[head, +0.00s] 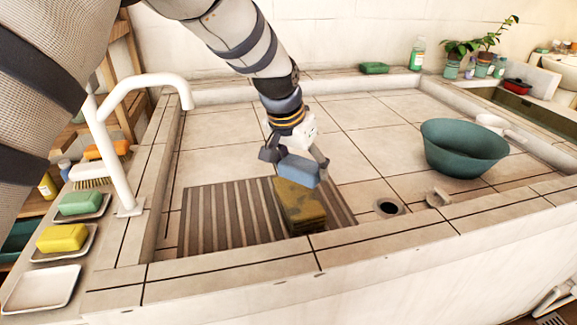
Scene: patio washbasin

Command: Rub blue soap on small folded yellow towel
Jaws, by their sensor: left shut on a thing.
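My left gripper (296,158) reaches down from the top of the head view and is shut on the blue soap (300,171). The soap is a light blue block. The small folded yellow towel (301,207) is olive-yellow and lies on the ribbed board in the basin. The soap is right over the towel's far end and overlaps it in the picture. I cannot tell whether they touch. My right gripper is not in view.
The dark ribbed board (225,218) lies in the tiled basin. A teal bowl (463,150) stands at the right, near a drain (389,207). A white faucet (120,150) rises at the left, beside green soap (81,203), yellow soap (62,238) and an empty dish (42,289).

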